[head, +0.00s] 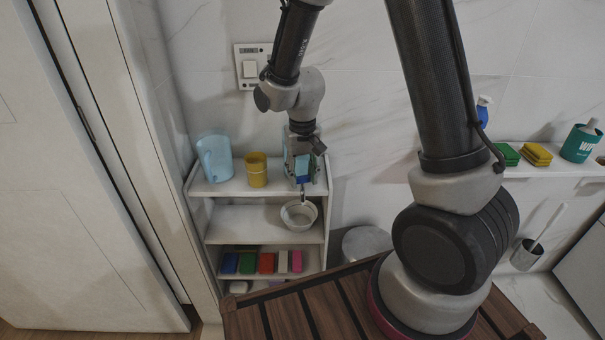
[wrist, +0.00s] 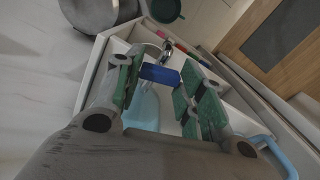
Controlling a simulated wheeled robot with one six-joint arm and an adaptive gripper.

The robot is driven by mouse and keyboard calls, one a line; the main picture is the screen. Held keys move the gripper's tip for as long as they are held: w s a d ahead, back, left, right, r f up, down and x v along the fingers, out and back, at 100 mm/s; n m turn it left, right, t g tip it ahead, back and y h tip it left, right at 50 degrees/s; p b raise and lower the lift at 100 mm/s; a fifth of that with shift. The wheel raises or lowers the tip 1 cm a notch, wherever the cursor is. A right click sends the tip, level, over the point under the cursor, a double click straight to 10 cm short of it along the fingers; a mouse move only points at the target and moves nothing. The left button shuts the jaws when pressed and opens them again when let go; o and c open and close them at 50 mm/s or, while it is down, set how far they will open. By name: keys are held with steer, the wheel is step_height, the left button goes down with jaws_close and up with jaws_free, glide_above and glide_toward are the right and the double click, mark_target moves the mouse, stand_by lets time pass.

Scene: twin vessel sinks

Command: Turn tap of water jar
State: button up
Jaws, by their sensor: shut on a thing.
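The water jar is mostly hidden behind my gripper in the head view. Its light blue body (head: 303,165) shows on the right of the shelf top, with a dark blue part (head: 303,179) below. In the wrist view the light blue body (wrist: 142,107) and dark blue part (wrist: 160,75) lie between my fingers. A metal tap spout (wrist: 167,48) juts out beyond the blue part; it also shows in the head view (head: 303,194). My gripper (wrist: 163,82) is shut on the jar's dark blue part from above. I cannot tell whether this part is the tap handle.
A whitish bowl (head: 294,216) stands below the spout on the middle shelf. A light blue pitcher (head: 215,158) and yellow cup (head: 256,170) stand left of the jar. Coloured blocks (head: 266,263) fill a lower shelf. A wooden slatted top (head: 300,305) lies in front; a wall is behind.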

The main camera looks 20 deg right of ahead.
steer(key=m, duration=0.3)
steer(key=o, duration=1)
step_height(320, 180, up, 12)
stand_by(0.4)
